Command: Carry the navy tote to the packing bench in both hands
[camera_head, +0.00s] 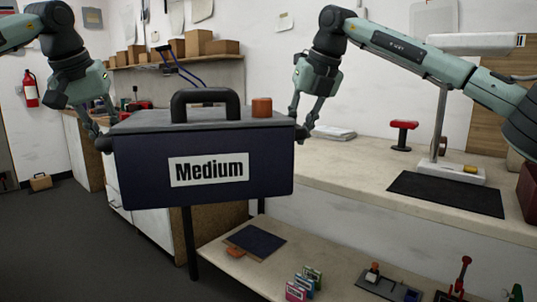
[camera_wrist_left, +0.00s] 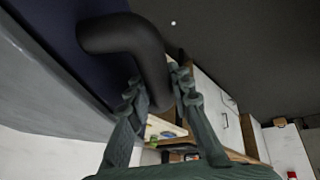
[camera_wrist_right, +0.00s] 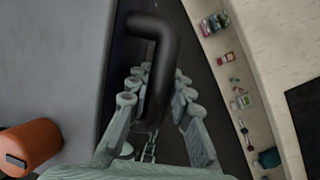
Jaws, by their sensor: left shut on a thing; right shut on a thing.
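The navy tote (camera_head: 135,180) has a grey lid, a black top handle (camera_head: 205,97) and a white "Medium" label (camera_head: 208,169). It is level and held up in front of a pale bench (camera_head: 350,170). My left gripper (camera_head: 103,140) is shut on the tote's left side handle, a black bar in the left wrist view (camera_wrist_left: 130,38). My right gripper (camera_head: 302,131) is shut on the right side handle, clear in the right wrist view (camera_wrist_right: 158,60). The tote hides part of the bench behind it.
The bench carries a dark mat (camera_head: 445,193), a white stand (camera_head: 450,172), a red-topped tool (camera_head: 403,135) and papers (camera_head: 333,132). A lower shelf (camera_head: 330,262) holds small boxes and tools. A fire extinguisher (camera_head: 31,90) hangs at left.

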